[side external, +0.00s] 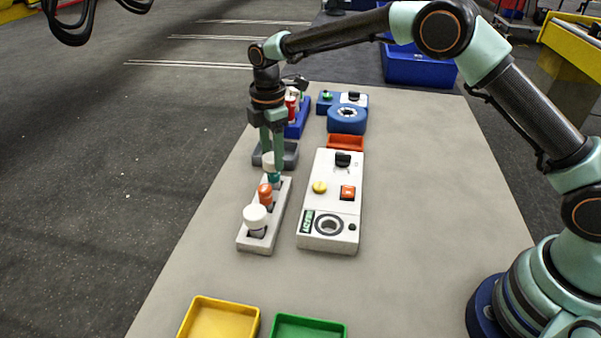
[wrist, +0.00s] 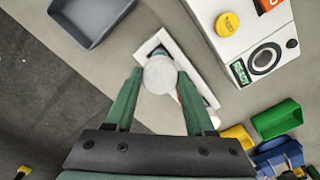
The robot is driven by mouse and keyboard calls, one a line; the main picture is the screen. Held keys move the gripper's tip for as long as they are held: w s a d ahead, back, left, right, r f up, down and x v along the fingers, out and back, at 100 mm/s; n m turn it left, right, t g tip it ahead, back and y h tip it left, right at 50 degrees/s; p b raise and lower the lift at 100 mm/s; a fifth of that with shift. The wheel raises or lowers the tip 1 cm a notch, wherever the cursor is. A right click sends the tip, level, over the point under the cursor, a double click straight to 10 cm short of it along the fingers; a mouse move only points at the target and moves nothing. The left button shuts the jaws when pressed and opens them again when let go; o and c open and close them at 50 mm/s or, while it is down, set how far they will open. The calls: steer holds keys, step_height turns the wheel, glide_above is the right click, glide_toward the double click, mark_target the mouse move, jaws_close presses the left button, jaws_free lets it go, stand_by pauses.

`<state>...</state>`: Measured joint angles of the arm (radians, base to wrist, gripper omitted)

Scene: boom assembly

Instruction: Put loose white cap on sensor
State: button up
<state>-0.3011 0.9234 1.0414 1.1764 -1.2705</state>
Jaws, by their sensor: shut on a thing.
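My gripper (side external: 272,166) is shut on a white cap (side external: 268,160), at the far end of a pale rack (side external: 247,243). In the wrist view the round white cap (wrist: 160,75) sits between the two green fingers of the gripper (wrist: 160,82). A teal part (side external: 274,179) shows directly below the cap in the rack; I cannot tell whether cap and teal part touch. An orange-red part (side external: 265,192) stands in the middle of the rack. Another white-topped part (side external: 255,215) stands at the near end. In the wrist view the cap and fingers hide much of the rack (wrist: 147,48).
A white control panel (side external: 330,200) lies close right of the rack. A grey tray (side external: 289,155) is just behind it, with a blue holder (side external: 299,122) farther back. Yellow (side external: 218,318) and green (side external: 308,328) trays are at the front. The table's right side is clear.

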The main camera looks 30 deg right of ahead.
steer(key=shift+f, duration=1.2)
steer(key=o, duration=1.4)
steer(key=shift+r, duration=0.1)
steer(key=shift+r, duration=3.4)
steer(key=shift+r, duration=0.1)
